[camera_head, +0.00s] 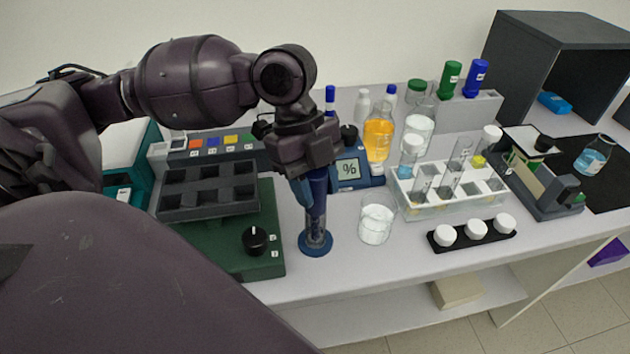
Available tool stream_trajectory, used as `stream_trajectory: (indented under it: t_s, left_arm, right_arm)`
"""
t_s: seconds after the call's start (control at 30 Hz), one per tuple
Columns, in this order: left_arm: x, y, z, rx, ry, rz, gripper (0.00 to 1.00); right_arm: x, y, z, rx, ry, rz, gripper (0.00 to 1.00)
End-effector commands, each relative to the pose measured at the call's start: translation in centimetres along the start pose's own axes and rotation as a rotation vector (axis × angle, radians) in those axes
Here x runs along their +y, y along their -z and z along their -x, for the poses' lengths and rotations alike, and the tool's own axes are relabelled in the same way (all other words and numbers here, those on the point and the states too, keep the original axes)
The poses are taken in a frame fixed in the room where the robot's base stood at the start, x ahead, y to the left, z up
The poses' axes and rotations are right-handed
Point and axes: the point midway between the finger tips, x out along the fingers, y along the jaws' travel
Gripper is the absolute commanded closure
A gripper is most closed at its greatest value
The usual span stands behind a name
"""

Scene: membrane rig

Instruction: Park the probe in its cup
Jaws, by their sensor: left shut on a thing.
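My left gripper (309,172) points down near the middle of the table and is shut on the dark blue probe (317,190). The probe is about upright, and its top is hidden by the gripper. Directly below it is the cup (315,243), a clear tube on a round blue base standing on the table. The probe's lower end overlaps the clear tube in the picture; I cannot tell how deep it sits or whether it touches the bottom. My right gripper is not in view.
A meter marked % (348,169) stands right behind the probe. A green stirrer base (235,262) with a dark block is on the left. A glass beaker (376,222), a tube rack (432,208) and a black strip with white caps (473,236) are on the right. The table's front edge is close.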

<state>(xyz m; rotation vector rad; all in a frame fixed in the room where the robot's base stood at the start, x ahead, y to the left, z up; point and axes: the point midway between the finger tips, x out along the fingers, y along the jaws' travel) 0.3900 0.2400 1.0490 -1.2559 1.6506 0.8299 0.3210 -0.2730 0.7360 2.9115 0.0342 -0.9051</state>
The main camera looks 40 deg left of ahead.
Motion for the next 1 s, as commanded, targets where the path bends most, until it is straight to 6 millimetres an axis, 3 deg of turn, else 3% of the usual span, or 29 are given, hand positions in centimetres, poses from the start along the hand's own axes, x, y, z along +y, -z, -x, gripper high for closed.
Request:
stream_trajectory:
  t_s: [0.3,0.33,0.53,0.87,1.0]
  left_arm:
    - [0.0,-0.1,-0.3,0.000,0.000,0.000,0.81]
    - [0.0,-0.2,-0.3,0.000,0.000,0.000,0.63]
    - [0.0,-0.2,-0.4,0.000,0.000,0.000,0.35]
    - [0.0,-0.2,-0.4,0.000,0.000,0.000,0.35]
    - [-0.1,-0.1,1.4,-0.003,0.005,0.000,0.35]
  right_arm:
    - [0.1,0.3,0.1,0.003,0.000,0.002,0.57]
    - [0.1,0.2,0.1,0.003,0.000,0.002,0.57]
    - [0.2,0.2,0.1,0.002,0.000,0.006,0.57]
    - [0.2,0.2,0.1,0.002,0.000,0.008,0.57]
    - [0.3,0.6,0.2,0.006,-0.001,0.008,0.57]
